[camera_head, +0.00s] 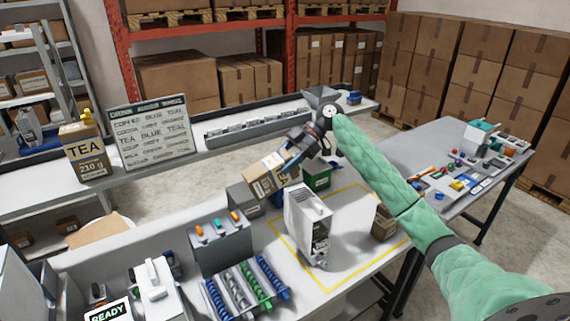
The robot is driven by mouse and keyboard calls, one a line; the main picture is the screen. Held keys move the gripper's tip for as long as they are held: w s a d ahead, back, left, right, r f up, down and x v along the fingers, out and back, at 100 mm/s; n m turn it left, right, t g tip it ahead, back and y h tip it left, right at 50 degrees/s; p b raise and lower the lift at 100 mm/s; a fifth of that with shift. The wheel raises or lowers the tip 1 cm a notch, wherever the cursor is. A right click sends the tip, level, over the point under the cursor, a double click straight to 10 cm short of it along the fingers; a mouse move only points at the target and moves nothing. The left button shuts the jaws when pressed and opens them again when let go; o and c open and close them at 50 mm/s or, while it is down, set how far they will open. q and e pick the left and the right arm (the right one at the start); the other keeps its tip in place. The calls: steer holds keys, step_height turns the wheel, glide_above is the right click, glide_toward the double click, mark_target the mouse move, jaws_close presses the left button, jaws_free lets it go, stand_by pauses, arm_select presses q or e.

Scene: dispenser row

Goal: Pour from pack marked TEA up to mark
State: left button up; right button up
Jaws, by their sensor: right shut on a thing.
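A brown pack (85,152) with a white label reading TEA and a yellow top stands upright on the left of the back counter. My right gripper (290,162) is shut on another brown pack (266,178) with a pale label. This held pack is tilted in the air left of the gripper; its print is too small to read. A tall white container (308,225) stands below and right of it, inside a yellow outline on the bench. No fill mark can be made out. My left gripper is not in view.
A green box (317,178) and a grey box (245,198) stand behind the white container. A small brown pack (384,222) stands to its right. Blue and green coils (246,286) lie front left. A lettered board (150,133) stands beside the TEA pack. A cluttered table (465,160) is at right.

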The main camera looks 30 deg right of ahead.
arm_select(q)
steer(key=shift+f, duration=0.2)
arm_select(e)
steer(key=shift+f, duration=0.1)
steer(key=shift+d+f+y+b, duration=0.1)
steer(key=shift+y+b, duration=0.2)
steer(key=shift+b, duration=0.2)
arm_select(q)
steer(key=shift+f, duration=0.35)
arm_select(e)
steer(key=shift+d, duration=0.1)
arm_select(q)
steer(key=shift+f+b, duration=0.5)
steer(key=shift+b, duration=0.1)
arm_select(e)
steer(key=shift+y, duration=0.3)
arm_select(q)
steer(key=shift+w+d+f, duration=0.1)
arm_select(e)
steer(key=shift+f, duration=0.1)
steer(key=shift+b, duration=0.3)
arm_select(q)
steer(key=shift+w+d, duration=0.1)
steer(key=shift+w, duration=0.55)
